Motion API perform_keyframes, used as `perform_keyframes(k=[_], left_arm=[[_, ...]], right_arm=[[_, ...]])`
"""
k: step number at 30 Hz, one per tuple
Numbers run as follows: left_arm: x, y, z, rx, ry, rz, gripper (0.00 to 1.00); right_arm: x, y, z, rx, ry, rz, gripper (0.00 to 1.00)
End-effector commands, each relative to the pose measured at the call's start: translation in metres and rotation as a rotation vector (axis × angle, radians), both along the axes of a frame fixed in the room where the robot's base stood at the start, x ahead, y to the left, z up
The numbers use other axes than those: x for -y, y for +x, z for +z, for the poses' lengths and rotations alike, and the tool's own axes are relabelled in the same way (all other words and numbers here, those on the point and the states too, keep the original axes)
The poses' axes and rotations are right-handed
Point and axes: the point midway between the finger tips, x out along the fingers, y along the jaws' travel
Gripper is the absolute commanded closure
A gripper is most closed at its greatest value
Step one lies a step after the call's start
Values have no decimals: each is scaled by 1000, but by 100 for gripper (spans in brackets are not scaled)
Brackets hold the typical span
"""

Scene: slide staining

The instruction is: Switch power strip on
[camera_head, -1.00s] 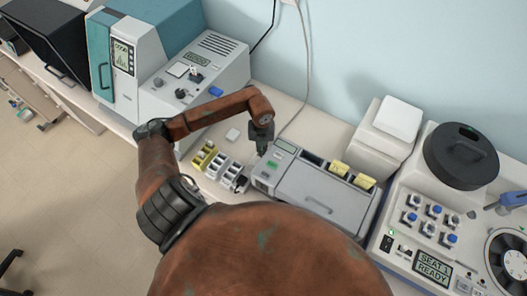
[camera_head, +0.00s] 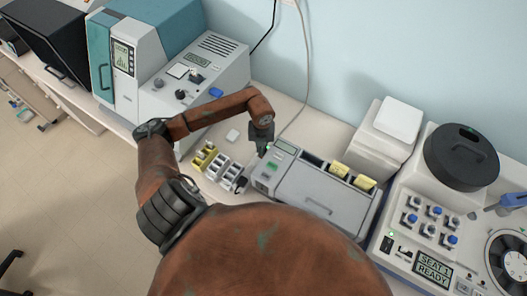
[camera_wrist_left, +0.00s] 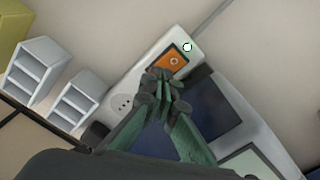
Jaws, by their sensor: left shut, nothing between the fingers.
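The power strip (camera_wrist_left: 143,80) is a pale bar lying slantwise in the left wrist view. It has an orange rocker switch (camera_wrist_left: 171,61) in a dark frame, a round pale light with a greenish rim (camera_wrist_left: 187,47) and a round socket (camera_wrist_left: 122,102). My left gripper (camera_wrist_left: 163,84) is shut and empty, its fingertips close to the lower edge of the switch; I cannot tell whether they touch it. In the head view my left gripper (camera_head: 263,150) points down behind the grey staining unit and mostly hides the strip.
The grey unit (camera_head: 325,198) stands right beside my left gripper. White racks (camera_head: 222,168) and a yellow rack (camera_head: 204,156) stand to its left. A teal-and-white machine (camera_head: 190,75) is farther left. A cable (camera_head: 306,75) runs down the wall behind.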

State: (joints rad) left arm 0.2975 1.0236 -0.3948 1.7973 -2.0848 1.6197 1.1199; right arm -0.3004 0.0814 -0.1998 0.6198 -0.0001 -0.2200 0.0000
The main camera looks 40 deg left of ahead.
Motion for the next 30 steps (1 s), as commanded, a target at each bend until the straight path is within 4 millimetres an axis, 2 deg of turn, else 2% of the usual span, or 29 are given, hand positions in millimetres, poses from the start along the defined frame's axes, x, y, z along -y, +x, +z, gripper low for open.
perform_keyframes(k=[3,21,30], left_arm=[[0,0,12,2,1,-1,100],[0,1,58,3,1,0,100],[0,0,59,1,0,0,100]], right_arm=[[0,0,8,1,0,0,51],[0,2,35,3,0,0,51],[-1,2,35,3,0,0,51]])
